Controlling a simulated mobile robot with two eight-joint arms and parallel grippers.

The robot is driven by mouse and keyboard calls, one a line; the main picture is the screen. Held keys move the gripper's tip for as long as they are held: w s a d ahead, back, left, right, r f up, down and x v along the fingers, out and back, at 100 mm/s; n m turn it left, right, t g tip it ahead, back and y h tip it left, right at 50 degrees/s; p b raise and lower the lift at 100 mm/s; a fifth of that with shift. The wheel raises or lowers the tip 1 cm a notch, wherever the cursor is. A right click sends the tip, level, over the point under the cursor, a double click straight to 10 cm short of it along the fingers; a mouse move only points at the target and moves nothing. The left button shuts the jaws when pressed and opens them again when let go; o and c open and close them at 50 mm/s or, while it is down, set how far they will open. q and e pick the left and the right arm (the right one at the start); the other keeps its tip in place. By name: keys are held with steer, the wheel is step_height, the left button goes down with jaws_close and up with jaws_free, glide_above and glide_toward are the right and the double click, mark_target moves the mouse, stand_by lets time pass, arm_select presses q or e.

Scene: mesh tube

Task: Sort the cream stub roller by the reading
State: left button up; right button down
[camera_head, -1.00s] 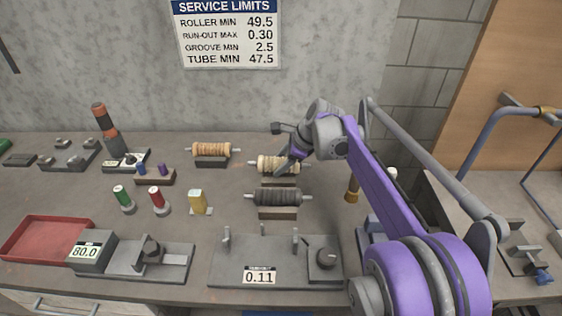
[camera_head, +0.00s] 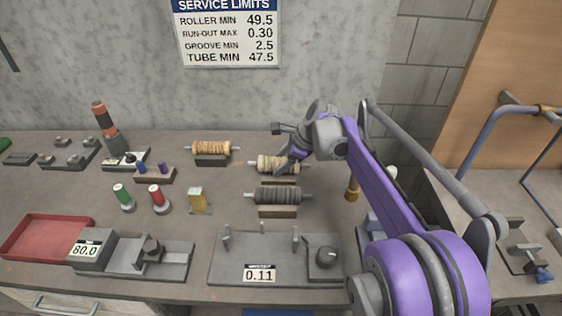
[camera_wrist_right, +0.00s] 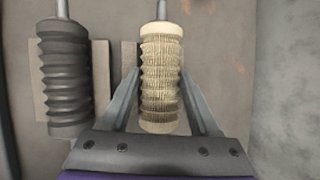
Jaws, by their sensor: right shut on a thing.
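The cream stub roller (camera_head: 270,163) is ribbed, with a thin metal shaft at its ends. It is at its rest block in the middle row of the bench, behind a dark grey roller. My right gripper (camera_head: 299,154) is shut on the roller's right end. In the right wrist view the cream roller (camera_wrist_right: 161,75) lies between the two fingers of the gripper (camera_wrist_right: 163,95). Whether the roller is clear of its block is hard to tell. The service limits sign (camera_head: 227,34) reads roller min 49.5 and run-out max 0.30. My left gripper is not in view.
The dark grey roller (camera_head: 278,195) lies close in front. A tan roller (camera_head: 211,148) is behind left. A run-out fixture (camera_head: 221,262) shows 0.11. A gauge (camera_head: 86,250) shows 80.0. A red tray (camera_head: 47,238) is front left. Small coloured bottles stand at left of centre.

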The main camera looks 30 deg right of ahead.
stand_by(0.3)
steer(key=shift+c, duration=0.2)
jaws_free()
steer(key=shift+f, duration=0.1)
steer(key=shift+s+a, duration=0.1)
steer(key=w+a+r+p+v, duration=0.1)
steer(key=p+v, duration=0.5)
steer(key=v, duration=1.1)
steer(key=shift+w+a+r+p, duration=0.15)
steer(key=shift+w+r+p, duration=0.25)
steer(key=shift+w, duration=0.6)
